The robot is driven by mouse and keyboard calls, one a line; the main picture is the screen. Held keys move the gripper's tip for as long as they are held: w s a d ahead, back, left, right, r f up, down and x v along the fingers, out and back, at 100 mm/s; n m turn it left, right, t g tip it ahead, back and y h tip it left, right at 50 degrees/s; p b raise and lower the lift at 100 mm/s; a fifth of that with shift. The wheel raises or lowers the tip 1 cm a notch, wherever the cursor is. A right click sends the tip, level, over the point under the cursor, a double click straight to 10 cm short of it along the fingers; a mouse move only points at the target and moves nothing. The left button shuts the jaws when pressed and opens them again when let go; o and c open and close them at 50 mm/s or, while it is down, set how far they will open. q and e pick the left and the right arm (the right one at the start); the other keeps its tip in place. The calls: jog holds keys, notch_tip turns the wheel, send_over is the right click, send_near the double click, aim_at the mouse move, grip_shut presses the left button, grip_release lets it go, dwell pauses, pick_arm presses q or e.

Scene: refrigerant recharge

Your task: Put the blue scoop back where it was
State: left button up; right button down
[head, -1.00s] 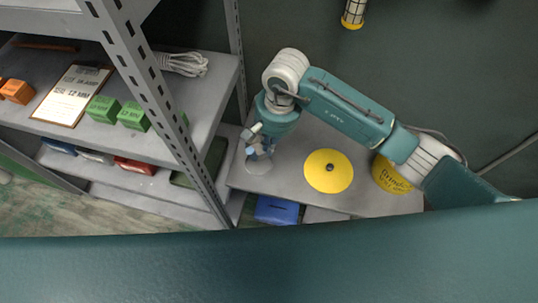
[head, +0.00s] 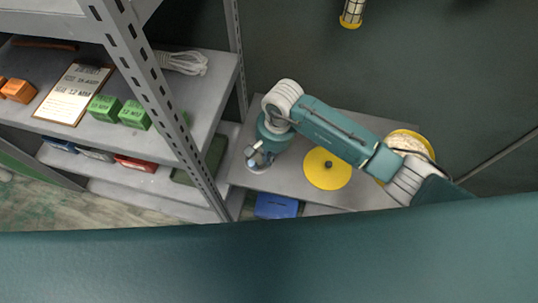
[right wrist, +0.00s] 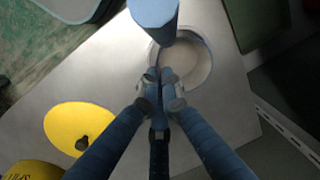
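The blue scoop (right wrist: 154,14) shows in the right wrist view, its cup toward the top edge and a thin handle running back to my right fingertips. My right gripper (right wrist: 160,84) is closed around that handle. A round pale dish (right wrist: 196,62) lies below the scoop and fingertips; whether they touch it cannot be told. In the head view my right gripper (head: 259,157) is at the left end of the grey bench (head: 296,185), over the dish (head: 257,169), which is mostly hidden. My left gripper is not in view.
A yellow disc-shaped lid (head: 328,176) with a dark knob lies right of the gripper. An open yellow tin (head: 424,145) with pale contents stands partly behind my forearm. A metal rack (head: 165,100) with green boxes stands left. A blue box (head: 276,206) sits below the bench.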

jog(key=c, duration=2)
grip_release()
jog(key=shift+r+p, duration=0.2)
jog(key=shift+p, duration=0.15)
jog(key=shift+w+d+r, duration=0.1)
jog(key=shift+r, duration=0.2)
jog(key=r+b, duration=0.1)
jog(key=r, duration=0.2)
jog(key=r+b, duration=0.1)
jog(key=r, duration=0.3)
jog(key=d+r+b, duration=0.1)
jog(key=r, duration=0.3)
jog(key=shift+s+d+r, duration=0.1)
jog(key=shift+s, duration=0.1)
